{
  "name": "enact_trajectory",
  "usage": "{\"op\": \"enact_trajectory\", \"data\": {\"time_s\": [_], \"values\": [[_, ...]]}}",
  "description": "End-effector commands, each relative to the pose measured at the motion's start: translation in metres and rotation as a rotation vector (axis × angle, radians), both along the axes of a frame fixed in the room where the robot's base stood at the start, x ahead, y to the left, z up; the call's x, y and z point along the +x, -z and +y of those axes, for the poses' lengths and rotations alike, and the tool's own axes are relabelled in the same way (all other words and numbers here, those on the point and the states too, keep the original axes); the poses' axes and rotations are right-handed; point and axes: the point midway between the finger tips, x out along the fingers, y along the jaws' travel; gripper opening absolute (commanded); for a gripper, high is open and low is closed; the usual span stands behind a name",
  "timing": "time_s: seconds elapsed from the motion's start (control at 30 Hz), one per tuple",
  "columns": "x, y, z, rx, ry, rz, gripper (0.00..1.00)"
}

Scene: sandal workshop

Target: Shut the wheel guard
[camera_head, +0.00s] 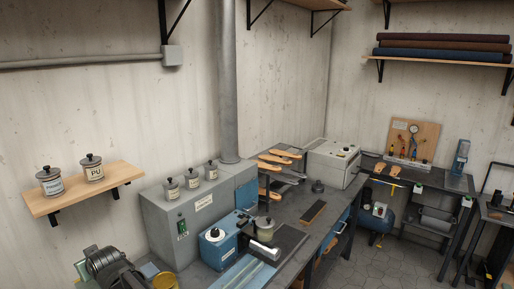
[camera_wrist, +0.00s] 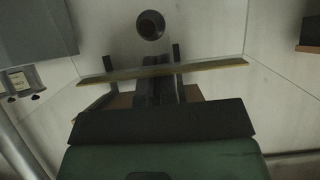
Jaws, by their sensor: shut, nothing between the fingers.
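I cannot make out the wheel guard for certain in either view. In the head view a blue bench machine (camera_head: 214,251) with a pale cylinder (camera_head: 264,249) at its right side stands on the workbench, but no open cover on it is clear. In the dim wrist view my gripper (camera_wrist: 163,72) shows as a dark shape in the middle, its fingers together and empty. A long thin board with a yellowish edge (camera_wrist: 215,68) crosses the picture near the fingertips; I cannot tell whether it touches them.
A grey cabinet (camera_head: 160,225) with several lidded jars stands behind the blue machine. A yellow tub (camera_head: 165,282) is at the bottom edge. A wall shelf (camera_head: 60,203) holds two jars. A vertical pipe (camera_head: 228,80) rises behind the bench.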

Motion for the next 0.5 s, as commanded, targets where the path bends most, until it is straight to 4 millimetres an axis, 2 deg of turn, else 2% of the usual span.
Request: {"op": "enact_trajectory", "data": {"time_s": [0.5], "values": [[-0.01, 0.002, -0.013, -0.002, 0.0, 0.001, 0.0]]}}
